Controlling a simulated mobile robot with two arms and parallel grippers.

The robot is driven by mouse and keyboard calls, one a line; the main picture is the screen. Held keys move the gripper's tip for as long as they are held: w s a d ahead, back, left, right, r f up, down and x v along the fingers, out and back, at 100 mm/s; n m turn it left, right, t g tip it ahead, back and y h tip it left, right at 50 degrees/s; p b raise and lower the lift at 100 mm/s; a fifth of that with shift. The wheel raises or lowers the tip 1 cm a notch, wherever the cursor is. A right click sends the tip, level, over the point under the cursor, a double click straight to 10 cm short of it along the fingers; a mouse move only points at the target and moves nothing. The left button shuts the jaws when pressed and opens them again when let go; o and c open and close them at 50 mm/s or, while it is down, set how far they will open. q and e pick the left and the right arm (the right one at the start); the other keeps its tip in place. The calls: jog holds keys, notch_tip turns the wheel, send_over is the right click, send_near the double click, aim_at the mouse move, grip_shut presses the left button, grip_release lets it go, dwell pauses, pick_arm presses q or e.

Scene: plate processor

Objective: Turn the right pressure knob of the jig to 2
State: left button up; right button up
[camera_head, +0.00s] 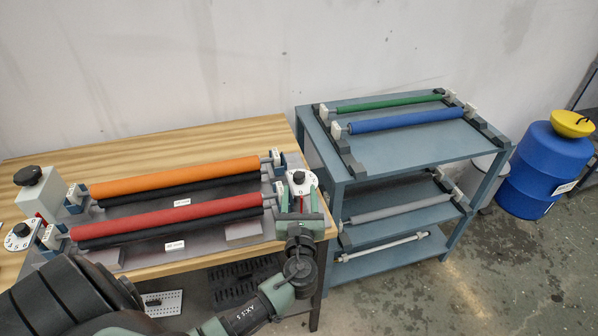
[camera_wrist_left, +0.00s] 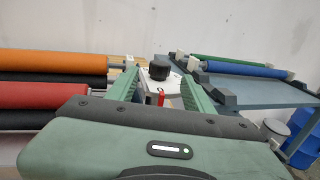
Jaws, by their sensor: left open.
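The jig (camera_head: 225,232) lies on a wooden table and carries an orange roller (camera_head: 175,177) and a red roller (camera_head: 168,216). Its right pressure knob (camera_head: 298,178) is black and sits on a white dial plate at the jig's right end; the knob also shows in the left wrist view (camera_wrist_left: 159,69). My left gripper (camera_head: 299,196) is open and empty at the right end, its green fingers either side of the dial area. In the left wrist view the knob appears between and beyond the fingertips (camera_wrist_left: 160,80). The dial's numbers and setting are unreadable. My right gripper is out of view.
A left knob (camera_head: 21,229) with a numbered dial and a black-topped white block (camera_head: 40,191) stand at the jig's left end. A blue-grey shelf (camera_head: 400,148) with several rollers stands close on the right. A blue barrel (camera_head: 545,165) is farther right.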

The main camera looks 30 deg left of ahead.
aim_at(299, 181)
pick_arm(q)
jog(key=p+x, duration=0.1)
jog(key=x, duration=0.5)
jog(key=shift+r, duration=0.1)
jog(key=shift+w+a, duration=0.15)
jog(key=shift+a, duration=0.05)
grip_shut()
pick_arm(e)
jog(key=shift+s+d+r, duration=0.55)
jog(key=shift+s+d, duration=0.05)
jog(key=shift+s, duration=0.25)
